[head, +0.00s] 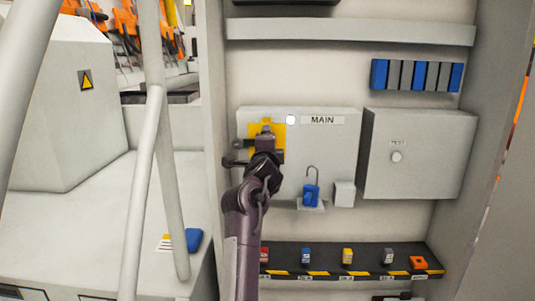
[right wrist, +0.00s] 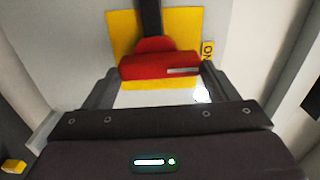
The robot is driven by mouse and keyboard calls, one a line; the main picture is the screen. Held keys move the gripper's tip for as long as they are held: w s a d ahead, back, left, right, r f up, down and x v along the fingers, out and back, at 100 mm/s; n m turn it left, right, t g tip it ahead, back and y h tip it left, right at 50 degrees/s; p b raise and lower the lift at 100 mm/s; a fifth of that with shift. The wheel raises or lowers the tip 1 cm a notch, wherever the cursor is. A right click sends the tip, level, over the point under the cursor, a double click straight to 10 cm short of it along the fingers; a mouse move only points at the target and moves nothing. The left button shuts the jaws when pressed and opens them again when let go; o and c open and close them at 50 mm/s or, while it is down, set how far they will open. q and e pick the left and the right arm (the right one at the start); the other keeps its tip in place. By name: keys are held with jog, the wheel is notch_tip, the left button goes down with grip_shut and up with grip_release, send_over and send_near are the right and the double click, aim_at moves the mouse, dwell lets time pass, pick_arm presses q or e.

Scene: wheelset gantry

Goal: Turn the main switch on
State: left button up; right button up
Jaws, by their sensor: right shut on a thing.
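The main switch has a yellow backing plate (head: 279,130) on a grey box labelled MAIN (head: 322,120). In the right wrist view its red handle (right wrist: 160,66) lies crosswise in front of the yellow plate (right wrist: 124,38), with a dark bar above it. A yellow ON label (right wrist: 207,50) is right of the plate. My right gripper (head: 254,158) is at the switch and hides the handle in the head view. In the wrist view its fingers (right wrist: 155,82) are at both ends of the red handle, shut on it. My left gripper is not in view.
A white round lamp (head: 290,119) is beside the MAIN label. A blue padlock (head: 311,195) with a raised shackle stands below. A grey TEST box (head: 417,160) is to the right. A striped shelf (head: 330,275) with small coloured parts runs below.

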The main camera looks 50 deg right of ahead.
jog(key=shift+r+m, duration=0.3)
jog(key=shift+r, duration=0.2)
jog(key=o, duration=1.1)
jog(key=shift+w, duration=0.1)
jog(key=shift+o, duration=1.1)
jog(key=shift+w+d+f, duration=0.1)
jog(key=shift+w+f, duration=0.05)
jog(key=shift+f, duration=0.05)
jog(key=shift+w+f, duration=0.15)
jog(key=shift+f, duration=0.05)
jog(key=b+v, duration=0.2)
jog(key=v, duration=0.5)
jog(key=shift+s+a, duration=0.25)
jog(key=shift+s, duration=0.05)
